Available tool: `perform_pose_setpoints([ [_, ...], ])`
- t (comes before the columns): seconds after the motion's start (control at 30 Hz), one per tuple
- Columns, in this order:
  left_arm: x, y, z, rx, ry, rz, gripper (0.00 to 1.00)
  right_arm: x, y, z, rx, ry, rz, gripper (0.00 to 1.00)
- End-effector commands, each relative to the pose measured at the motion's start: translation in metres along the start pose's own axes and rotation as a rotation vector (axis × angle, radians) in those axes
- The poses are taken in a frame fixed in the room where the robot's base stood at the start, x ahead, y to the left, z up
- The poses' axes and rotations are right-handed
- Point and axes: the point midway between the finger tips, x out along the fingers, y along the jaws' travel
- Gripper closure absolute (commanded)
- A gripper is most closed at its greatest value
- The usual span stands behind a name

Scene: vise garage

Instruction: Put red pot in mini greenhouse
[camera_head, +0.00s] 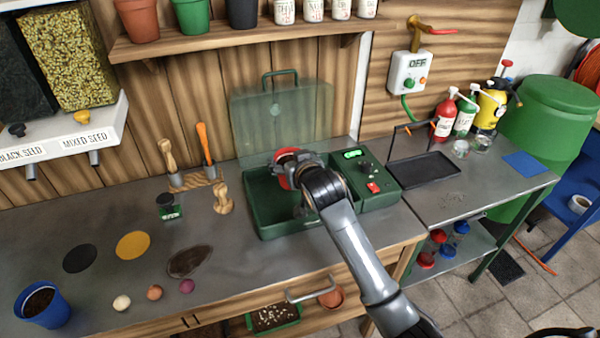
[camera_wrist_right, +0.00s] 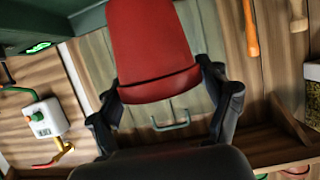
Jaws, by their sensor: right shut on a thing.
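The red pot (camera_head: 284,181) is in the right gripper (camera_head: 297,188), inside the outline of the mini greenhouse (camera_head: 268,230) in the head view. The greenhouse is a green box with its clear lid (camera_head: 270,115) raised at the back. In the right wrist view the red pot (camera_wrist_right: 150,45) fills the upper middle, with the dark fingers of the right gripper (camera_wrist_right: 168,97) on either side of its rim. My wrist hides part of the pot in the head view. Whether its base touches the greenhouse floor I cannot tell. My left gripper is not in view.
A control panel (camera_head: 370,180) with a lit green display forms the greenhouse's right side. A dark tray (camera_head: 422,170) stands to the right. Wooden-handled tools (camera_head: 206,150) and a small dark jar (camera_head: 168,206) are to the left.

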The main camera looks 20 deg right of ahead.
Motion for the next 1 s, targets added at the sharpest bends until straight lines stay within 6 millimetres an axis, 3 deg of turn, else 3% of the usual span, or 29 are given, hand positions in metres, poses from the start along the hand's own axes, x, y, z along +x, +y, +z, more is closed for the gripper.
perform_pose_setpoints([
  [0.1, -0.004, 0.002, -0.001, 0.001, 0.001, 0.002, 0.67, 0.016, 0.015, 0.018, -0.001, -0.006, 0.001, 0.59],
  [0.4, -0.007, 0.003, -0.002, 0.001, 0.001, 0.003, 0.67, 0.035, 0.033, 0.037, 0.0, -0.003, 0.001, 0.59],
  [0.63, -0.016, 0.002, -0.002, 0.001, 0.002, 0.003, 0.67, 0.045, 0.03, 0.062, 0.0, -0.002, -0.001, 0.59],
  [0.97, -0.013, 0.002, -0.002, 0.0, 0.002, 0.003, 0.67, 0.046, 0.03, 0.066, 0.001, -0.001, -0.002, 0.59],
  [1.0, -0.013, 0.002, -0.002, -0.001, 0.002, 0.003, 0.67, 0.047, 0.03, 0.067, 0.001, -0.002, -0.002, 0.2],
])
